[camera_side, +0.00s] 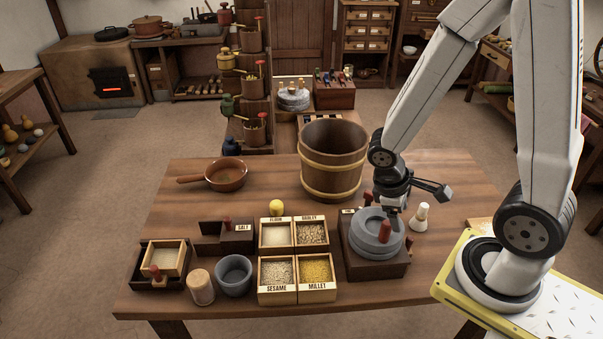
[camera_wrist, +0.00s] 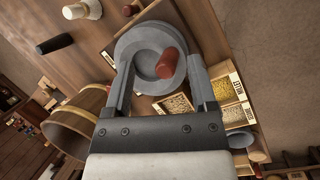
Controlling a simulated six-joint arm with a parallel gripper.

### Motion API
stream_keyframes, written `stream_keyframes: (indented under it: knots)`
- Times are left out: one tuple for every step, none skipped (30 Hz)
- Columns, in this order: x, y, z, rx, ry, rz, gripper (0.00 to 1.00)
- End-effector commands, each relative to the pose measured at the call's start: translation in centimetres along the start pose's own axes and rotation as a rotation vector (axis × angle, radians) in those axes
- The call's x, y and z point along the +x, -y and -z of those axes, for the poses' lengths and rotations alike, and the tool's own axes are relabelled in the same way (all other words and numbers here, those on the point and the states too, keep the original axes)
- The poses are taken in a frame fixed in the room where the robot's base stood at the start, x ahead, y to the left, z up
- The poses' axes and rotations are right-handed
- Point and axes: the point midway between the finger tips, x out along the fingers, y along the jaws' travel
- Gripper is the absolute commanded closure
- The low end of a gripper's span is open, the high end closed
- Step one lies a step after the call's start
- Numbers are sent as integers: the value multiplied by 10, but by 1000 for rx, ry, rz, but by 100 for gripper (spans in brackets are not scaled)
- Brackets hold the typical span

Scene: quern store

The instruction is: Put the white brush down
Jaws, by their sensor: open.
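The white brush (camera_side: 420,217) is on the table just right of the stone quern (camera_side: 376,236), apart from my gripper. It looks roughly upright. What seems to be the same white piece shows at the top left of the wrist view (camera_wrist: 82,9). Nothing is held. Whether a finger touches the quern cannot be told.
A wooden bucket (camera_side: 334,160) stands behind the quern. Grain boxes (camera_side: 297,293) sit left of it, with a grey cup (camera_side: 234,276) beyond. A brown pan (camera_side: 226,175) lies at the back left. The table's right part beyond the brush is mostly bare.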

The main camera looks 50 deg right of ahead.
Motion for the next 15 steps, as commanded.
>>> stream_keyframes:
  knots:
    - [-12, 6, 12, 41, -76, 24, 27]
    - [-18, 9, 18, 66, -117, 41, 27]
    - [-26, 13, 26, 98, -171, 63, 27]
    - [-32, 16, 31, 120, -210, 78, 27]
    - [-39, 19, 37, 143, -249, 93, 27]
    - [-47, 22, 44, 171, -296, 112, 27]
    - [-53, 23, 48, 190, -327, 124, 27]
    - [-58, 25, 52, 207, -358, 135, 27]
    - [-65, 27, 56, 227, -393, 149, 27]
    - [-69, 28, 60, 241, -416, 158, 27]
    - [-73, 29, 62, 254, -435, 167, 27]
    - [-77, 30, 64, 268, -457, 175, 27]
    - [-80, 30, 66, 276, -470, 180, 27]
    - [-82, 30, 67, 282, -479, 184, 27]
    - [-84, 31, 68, 288, -488, 188, 27]
